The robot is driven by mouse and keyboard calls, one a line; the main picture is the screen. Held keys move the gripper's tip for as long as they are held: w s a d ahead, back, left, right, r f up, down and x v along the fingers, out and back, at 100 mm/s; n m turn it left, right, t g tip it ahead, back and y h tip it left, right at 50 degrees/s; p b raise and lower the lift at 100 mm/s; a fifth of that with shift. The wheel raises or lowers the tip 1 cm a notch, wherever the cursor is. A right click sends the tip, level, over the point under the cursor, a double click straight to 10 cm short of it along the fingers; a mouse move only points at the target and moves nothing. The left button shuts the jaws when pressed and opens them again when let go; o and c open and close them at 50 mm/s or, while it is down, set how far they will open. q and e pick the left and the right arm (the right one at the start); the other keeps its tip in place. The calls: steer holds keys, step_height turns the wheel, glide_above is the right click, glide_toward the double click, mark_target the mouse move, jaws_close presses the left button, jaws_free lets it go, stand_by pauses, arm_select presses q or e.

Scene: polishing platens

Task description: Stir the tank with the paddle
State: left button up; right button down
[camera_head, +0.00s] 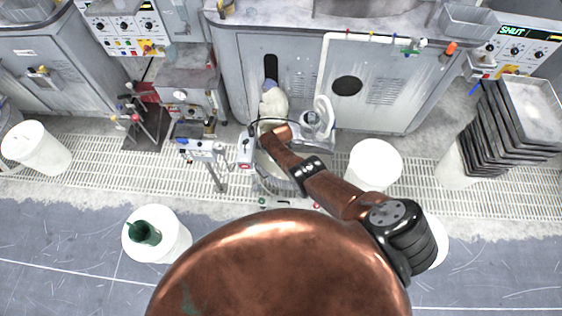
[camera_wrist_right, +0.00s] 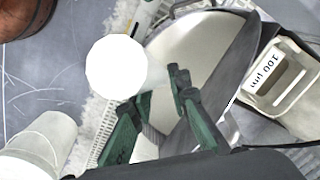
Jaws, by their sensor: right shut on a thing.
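The tank (camera_head: 262,183) is a round grey vessel on the floor grating in front of the cabinets, partly covered by my copper right arm in the head view. In the right wrist view, the tank's pale inside (camera_wrist_right: 200,38) lies beyond the fingers. My right gripper (camera_wrist_right: 160,90), with green fingers, is shut on the paddle (camera_wrist_right: 115,68). The paddle's white round end faces the wrist camera, and its lower part is mostly hidden. How deep it reaches into the tank I cannot tell. My left gripper is not in view.
A box marked 100 µm (camera_wrist_right: 284,78) stands beside the tank. White bins stand right of the tank (camera_head: 375,163), at the left (camera_head: 38,150) and at the front left (camera_head: 172,243). Dark stacked trays (camera_head: 490,135) stand right. Instrument stands (camera_head: 205,152) are close on the tank's left.

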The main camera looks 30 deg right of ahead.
step_height(320, 180, up, 11)
steer(key=p, duration=0.9)
steer(key=shift+f, duration=0.15)
